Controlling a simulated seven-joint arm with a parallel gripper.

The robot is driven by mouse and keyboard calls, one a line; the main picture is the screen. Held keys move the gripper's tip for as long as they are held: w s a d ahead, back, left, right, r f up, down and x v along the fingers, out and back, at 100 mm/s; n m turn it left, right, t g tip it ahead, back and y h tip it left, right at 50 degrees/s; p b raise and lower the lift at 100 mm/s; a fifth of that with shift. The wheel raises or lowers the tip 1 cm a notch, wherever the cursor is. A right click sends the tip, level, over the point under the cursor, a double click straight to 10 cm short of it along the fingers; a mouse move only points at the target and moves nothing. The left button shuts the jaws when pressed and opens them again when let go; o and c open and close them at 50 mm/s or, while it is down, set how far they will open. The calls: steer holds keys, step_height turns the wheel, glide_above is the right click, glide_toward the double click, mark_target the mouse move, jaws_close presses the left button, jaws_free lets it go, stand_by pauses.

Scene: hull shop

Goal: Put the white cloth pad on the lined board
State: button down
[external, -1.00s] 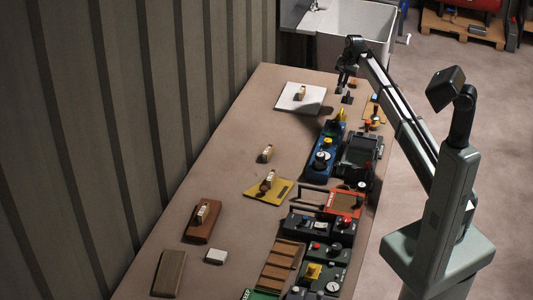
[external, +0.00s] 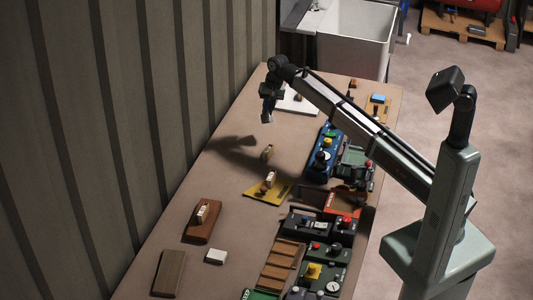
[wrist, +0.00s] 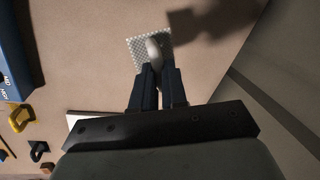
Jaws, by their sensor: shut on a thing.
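My gripper (external: 267,102) is raised over the far half of the bench, in front of the white board (external: 296,103). It is shut on a pale pad (external: 267,117), which I take for the white cloth pad. In the wrist view, the pad (wrist: 138,50) has a fine grey-white check and a pale rounded grip between the fingertips (wrist: 158,72). It hangs above the bench, its shadow apart from it. My arm partly hides the white board.
A small block (external: 267,153) stands alone on the bench. A yellow board (external: 281,195) and a brown board (external: 193,234) carry blocks. The ribbed wall (external: 130,100) bounds the left.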

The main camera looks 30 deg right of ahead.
steer(key=s+a+n, duration=0.1)
steer(key=s+a, duration=0.2)
steer(key=a, duration=0.5)
steer(key=s+a+n, duration=0.1)
steer(key=s+a, duration=0.3)
steer(key=a, duration=0.4)
steer(key=r+n+g, duration=0.2)
steer(key=n, duration=0.8)
glide_above(168, 272)
steer(key=shift+n, duration=0.3)
steer(key=shift+w+d+f, duration=0.1)
steer(key=shift+w+f, duration=0.05)
steer(key=shift+f, duration=1.5)
steer(key=shift+w+d+f, duration=0.1)
steer(key=shift+d+f, duration=0.05)
steer(key=shift+f, duration=1.55)
steer(key=shift+w+d+f, duration=0.1)
steer(key=shift+w+f, duration=0.05)
steer(key=shift+f, duration=1.5)
